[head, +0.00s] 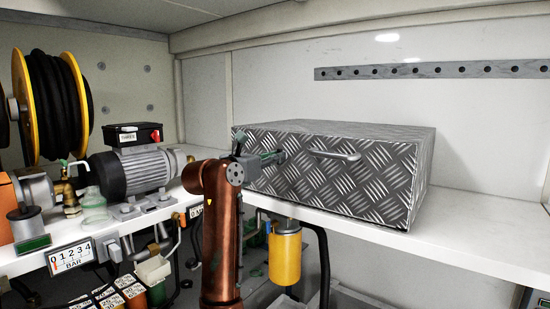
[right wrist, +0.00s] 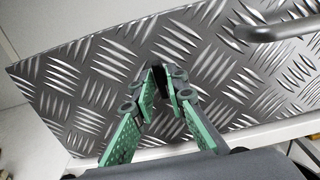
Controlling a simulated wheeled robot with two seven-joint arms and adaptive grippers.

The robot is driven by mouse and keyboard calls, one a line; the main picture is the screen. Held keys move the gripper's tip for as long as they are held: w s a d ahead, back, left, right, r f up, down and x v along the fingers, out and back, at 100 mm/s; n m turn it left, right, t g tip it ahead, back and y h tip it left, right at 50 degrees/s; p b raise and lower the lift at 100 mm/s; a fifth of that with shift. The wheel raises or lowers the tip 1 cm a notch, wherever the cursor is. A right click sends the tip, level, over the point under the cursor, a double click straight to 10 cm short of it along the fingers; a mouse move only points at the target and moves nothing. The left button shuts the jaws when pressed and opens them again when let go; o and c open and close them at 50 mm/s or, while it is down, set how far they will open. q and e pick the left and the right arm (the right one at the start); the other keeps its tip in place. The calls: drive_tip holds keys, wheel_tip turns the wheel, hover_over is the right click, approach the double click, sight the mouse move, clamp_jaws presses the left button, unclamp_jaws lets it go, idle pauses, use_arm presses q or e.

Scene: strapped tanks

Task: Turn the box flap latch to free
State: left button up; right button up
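The box (head: 335,180) is a wide metal case of diamond tread plate on the white shelf, with a bar handle (head: 335,155) on its front. The flap latch is a small dark piece (right wrist: 159,77) on the front face, left of the handle; in the head view it is mostly hidden by my gripper. My right gripper (head: 274,157) reaches the front face left of the handle. In the right wrist view its green-padded fingers (right wrist: 163,82) close together at the tips around the dark latch. My left gripper is not in view.
The shelf (head: 470,232) is bare right of the box. To the left stand a grey motor (head: 135,170), a yellow hose reel (head: 50,105) and a gauge sign (head: 72,257). A yellow canister (head: 285,255) hangs below the shelf, near my arm.

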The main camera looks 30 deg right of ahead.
clamp_jaws()
drive_tip(key=shift+w+a+f+n+p, duration=0.15)
drive_tip(key=shift+n+p, duration=0.5)
drive_tip(key=shift+n, duration=3.8)
drive_tip(key=shift+w+f+n+p, duration=0.1)
drive_tip(key=shift+n+p, duration=0.5)
drive_tip(key=shift+n, duration=3.85)
drive_tip(key=shift+o, duration=2.3)
unclamp_jaws()
